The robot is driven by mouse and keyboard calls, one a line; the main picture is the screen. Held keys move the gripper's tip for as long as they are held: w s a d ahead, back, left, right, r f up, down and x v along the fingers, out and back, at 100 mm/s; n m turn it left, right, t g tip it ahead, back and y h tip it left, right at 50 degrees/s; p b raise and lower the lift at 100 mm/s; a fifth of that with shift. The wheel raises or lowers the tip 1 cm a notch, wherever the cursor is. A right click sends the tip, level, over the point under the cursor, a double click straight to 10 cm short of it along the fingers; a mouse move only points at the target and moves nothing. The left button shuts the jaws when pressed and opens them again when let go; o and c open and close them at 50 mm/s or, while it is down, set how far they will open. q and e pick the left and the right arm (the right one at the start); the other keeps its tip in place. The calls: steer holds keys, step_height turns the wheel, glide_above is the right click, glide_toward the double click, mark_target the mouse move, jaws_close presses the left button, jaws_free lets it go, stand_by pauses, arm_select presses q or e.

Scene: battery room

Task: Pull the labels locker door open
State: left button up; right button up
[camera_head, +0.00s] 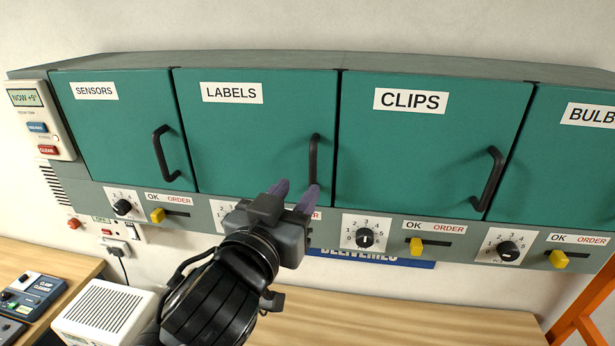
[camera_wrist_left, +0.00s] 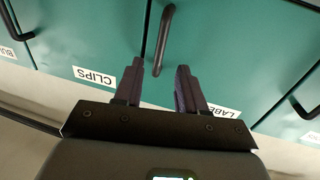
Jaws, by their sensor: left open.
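The labels locker door (camera_head: 250,130) is a teal panel marked LABELS, and it looks closed, flush with its neighbours. Its black bar handle (camera_head: 313,160) stands upright near the door's right edge. My left gripper (camera_head: 295,190) is open, with its purple-grey fingers pointing up at the handle's lower end; the right finger overlaps that end in the head view. In the left wrist view, the handle (camera_wrist_left: 163,40) shows between and just beyond the two fingertips (camera_wrist_left: 160,67). I cannot tell whether either finger touches it. My right gripper is out of view.
The sensors door (camera_head: 115,120), the clips door (camera_head: 425,140) and the bulb door (camera_head: 570,160) sit alongside, looking closed. Below them run dials and yellow sliders (camera_head: 415,246). A white box (camera_head: 100,312) stands by the wooden worktop (camera_head: 400,318) at lower left.

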mark_target(311, 173)
arm_select(q)
steer(key=shift+p+x, duration=0.45)
steer(key=shift+x, duration=2.4)
steer(key=shift+c, duration=0.3)
jaws_close()
